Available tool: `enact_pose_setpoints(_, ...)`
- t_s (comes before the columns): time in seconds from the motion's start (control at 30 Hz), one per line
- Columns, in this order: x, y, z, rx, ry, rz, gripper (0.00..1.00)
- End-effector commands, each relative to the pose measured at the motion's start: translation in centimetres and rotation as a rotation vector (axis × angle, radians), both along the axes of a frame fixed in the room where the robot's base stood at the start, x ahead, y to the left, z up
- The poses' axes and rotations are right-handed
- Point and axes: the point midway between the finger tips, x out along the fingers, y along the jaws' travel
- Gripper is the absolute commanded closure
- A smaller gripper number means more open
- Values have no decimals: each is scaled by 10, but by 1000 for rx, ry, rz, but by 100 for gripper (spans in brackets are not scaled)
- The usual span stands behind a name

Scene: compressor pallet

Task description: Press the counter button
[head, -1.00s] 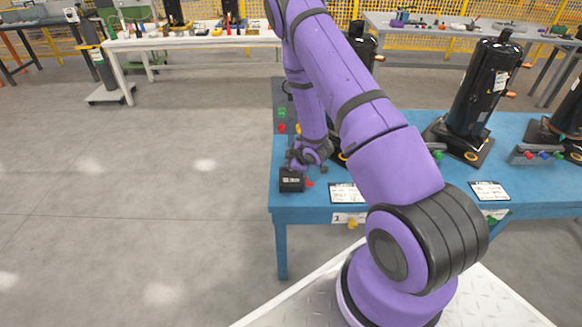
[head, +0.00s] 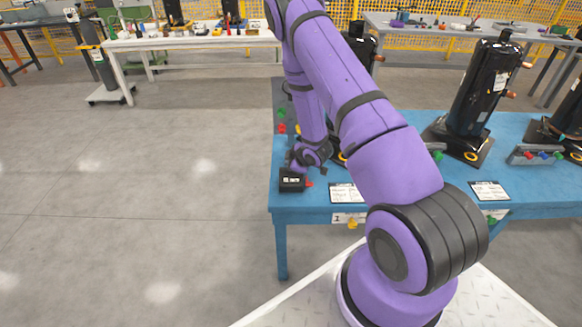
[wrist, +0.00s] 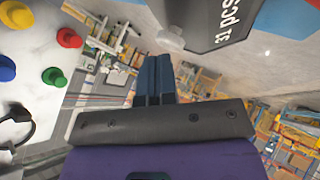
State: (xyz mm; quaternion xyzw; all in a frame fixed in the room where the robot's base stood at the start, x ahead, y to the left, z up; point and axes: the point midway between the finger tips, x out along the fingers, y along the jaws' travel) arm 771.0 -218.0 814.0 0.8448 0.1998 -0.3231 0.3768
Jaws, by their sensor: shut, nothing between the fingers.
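The counter (head: 292,180) is a small black box with a white readout on the front left corner of the blue table. A small red part (head: 309,183) shows at its right side. In the wrist view the counter's dark face (wrist: 235,25) reads "31 pcs" at the top, close to my gripper (wrist: 152,62). My gripper's blue fingers are shut and empty, with their tips apart from the readout in the picture. In the head view my gripper is just behind and above the counter. I cannot tell whether it touches the counter's top.
The blue table (head: 404,212) carries black compressors (head: 484,85) to the right and a label card (head: 344,193) beside the counter. In the wrist view a pale panel with coloured knobs (wrist: 69,38) lies at the left. The floor left of the table is clear.

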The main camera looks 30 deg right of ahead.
Motion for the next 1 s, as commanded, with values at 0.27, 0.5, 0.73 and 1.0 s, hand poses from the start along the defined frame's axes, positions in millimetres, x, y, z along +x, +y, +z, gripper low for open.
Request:
enact_pose_setpoints(0.27,0,0,-3,0,1,1,100)
enact_pose_setpoints(0.5,0,0,-5,0,1,1,100)
enact_pose_setpoints(0.73,0,0,-5,0,1,0,100)
enact_pose_setpoints(1.0,0,0,5,0,1,-1,100)
